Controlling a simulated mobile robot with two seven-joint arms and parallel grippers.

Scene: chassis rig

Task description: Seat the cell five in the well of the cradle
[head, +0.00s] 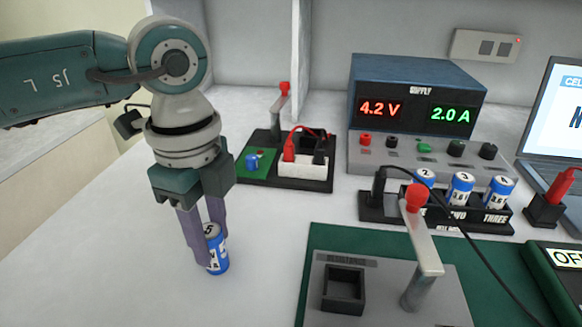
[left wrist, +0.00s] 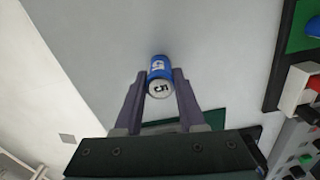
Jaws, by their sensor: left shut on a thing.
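Cell five (head: 216,248) is a small blue and white cylinder with a 5 on its pale end. My left gripper (head: 208,238) is shut on it, one finger on each side, and holds it roughly upright at the table's left. It also shows between the fingers in the left wrist view (left wrist: 158,75). I cannot tell whether its base touches the table. The cradle (head: 330,268) appears to be the grey plate at front right, with a raised black square well (head: 343,290) that looks empty. The cell is apart from it, to its left. My right gripper is not in view.
A red-knobbed lever on a post (head: 422,240) stands right of the well. A black cell rack (head: 470,218) holds several blue cells behind it. A black cable (head: 465,232) arcs over the right side. A switch board (head: 262,178) lies behind. White table (head: 130,260) around the cell is clear.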

